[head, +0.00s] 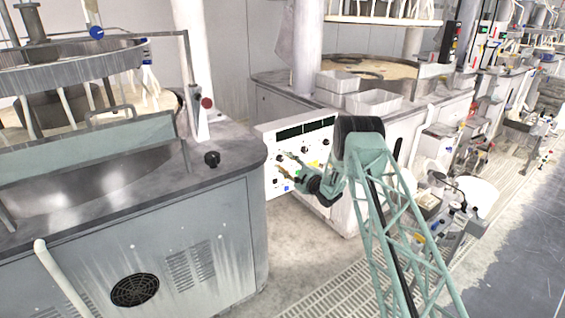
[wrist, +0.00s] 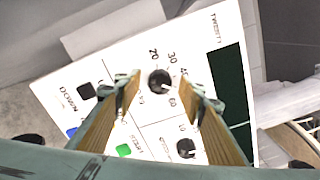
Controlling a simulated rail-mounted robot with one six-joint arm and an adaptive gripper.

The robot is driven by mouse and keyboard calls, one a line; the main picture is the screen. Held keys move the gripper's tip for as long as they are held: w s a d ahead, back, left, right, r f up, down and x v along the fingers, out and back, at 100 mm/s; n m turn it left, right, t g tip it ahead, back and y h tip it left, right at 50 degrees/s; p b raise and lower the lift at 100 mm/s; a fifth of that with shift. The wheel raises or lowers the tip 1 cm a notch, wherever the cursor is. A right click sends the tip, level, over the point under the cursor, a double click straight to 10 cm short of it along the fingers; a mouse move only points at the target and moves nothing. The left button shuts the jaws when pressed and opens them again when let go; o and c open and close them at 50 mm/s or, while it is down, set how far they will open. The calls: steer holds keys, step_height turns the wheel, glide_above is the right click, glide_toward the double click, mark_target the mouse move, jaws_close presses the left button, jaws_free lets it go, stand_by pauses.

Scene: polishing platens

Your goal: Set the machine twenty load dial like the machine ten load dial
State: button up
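The white control panel (head: 318,143), marked "TWENTY" in the wrist view (wrist: 218,24), carries black dials and coloured buttons. A black dial with numbers around it (wrist: 160,83) shows between my fingertips in the wrist view; its exact setting is too small to read surely. A second black dial (wrist: 186,148) sits lower on the panel. My gripper (wrist: 160,90) is open, with wood-coloured fingers on either side of the numbered dial; no contact shows. In the head view my gripper (head: 284,164) is in front of the panel. I cannot identify a machine ten dial.
A large polishing machine (head: 200,225) with a dark worktop stands at left, with a black knob (head: 212,159) on its top. Another platen machine (head: 290,100) stands behind the panel, with white bins (head: 374,103). Cluttered benches line the right; floor grating (head: 340,290) lies in front.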

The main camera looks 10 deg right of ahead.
steer(key=v, duration=1)
steer(key=shift+s, duration=0.35)
steer(key=shift+d, duration=0.15)
